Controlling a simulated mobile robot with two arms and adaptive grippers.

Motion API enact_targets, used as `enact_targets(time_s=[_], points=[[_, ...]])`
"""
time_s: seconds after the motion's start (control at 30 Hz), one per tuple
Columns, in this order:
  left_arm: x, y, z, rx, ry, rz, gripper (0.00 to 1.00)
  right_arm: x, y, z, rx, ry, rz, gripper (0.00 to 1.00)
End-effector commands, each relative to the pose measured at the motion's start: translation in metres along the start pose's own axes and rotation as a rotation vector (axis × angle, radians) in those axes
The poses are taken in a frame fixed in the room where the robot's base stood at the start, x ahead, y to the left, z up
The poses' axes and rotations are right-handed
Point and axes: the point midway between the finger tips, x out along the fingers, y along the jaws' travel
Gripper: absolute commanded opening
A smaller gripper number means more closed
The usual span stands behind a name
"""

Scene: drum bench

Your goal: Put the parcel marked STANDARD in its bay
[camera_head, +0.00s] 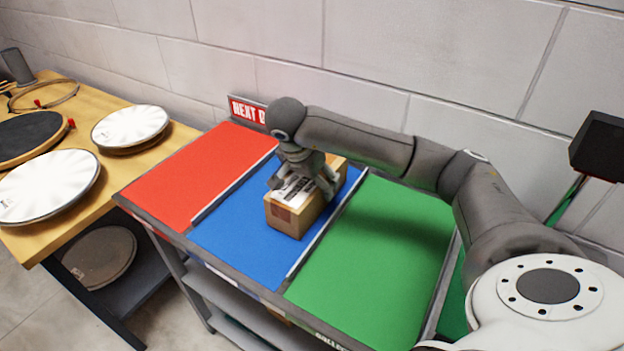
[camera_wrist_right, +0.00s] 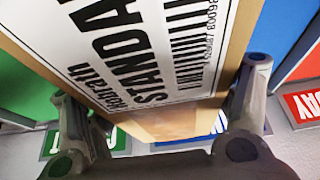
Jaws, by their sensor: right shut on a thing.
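The parcel (camera_head: 288,219) is a brown cardboard box with a white label. In the right wrist view the label on the parcel (camera_wrist_right: 135,45) reads STANDARD above a barcode. My right gripper (camera_head: 304,184) is shut on the parcel from above, with a finger on each side; its fingers also show in the right wrist view (camera_wrist_right: 165,100). The parcel is over the blue bay (camera_head: 235,238), between the red bay (camera_head: 185,182) and the green bay (camera_head: 385,265). I cannot tell whether its underside touches the blue surface. My left gripper is not in view.
Thin raised dividers (camera_head: 322,240) separate the bays on the grey cart. A red sign (camera_head: 246,111) starting NEXT D stands behind the red bay. A wooden bench (camera_head: 100,207) with drumheads stands at left. A block wall (camera_head: 370,50) is close behind.

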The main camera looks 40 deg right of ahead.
Motion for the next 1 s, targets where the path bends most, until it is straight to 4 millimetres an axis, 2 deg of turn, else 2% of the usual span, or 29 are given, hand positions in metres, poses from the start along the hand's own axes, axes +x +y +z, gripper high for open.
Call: enact_targets(time_s=[0.03, 0.07, 0.2, 0.67, 0.77, 1.0], points=[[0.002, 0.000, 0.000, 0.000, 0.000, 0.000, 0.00, 0.001, -0.001, 0.000, 0.001, 0.001, -0.003, 0.09], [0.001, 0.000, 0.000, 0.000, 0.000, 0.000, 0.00, 0.001, 0.000, 0.001, 0.000, 0.000, 0.000, 0.82], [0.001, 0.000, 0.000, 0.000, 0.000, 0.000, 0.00, 0.001, 0.000, 0.000, 0.000, 0.000, 0.000, 1.00], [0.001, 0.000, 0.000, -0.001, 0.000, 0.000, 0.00, -0.004, -0.001, 0.000, 0.000, 0.000, -0.002, 1.00], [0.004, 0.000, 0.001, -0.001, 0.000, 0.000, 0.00, -0.017, -0.001, 0.000, 0.000, 0.000, -0.005, 1.00], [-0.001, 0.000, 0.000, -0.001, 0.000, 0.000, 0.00, -0.064, -0.001, -0.003, 0.000, 0.004, -0.004, 1.00]])
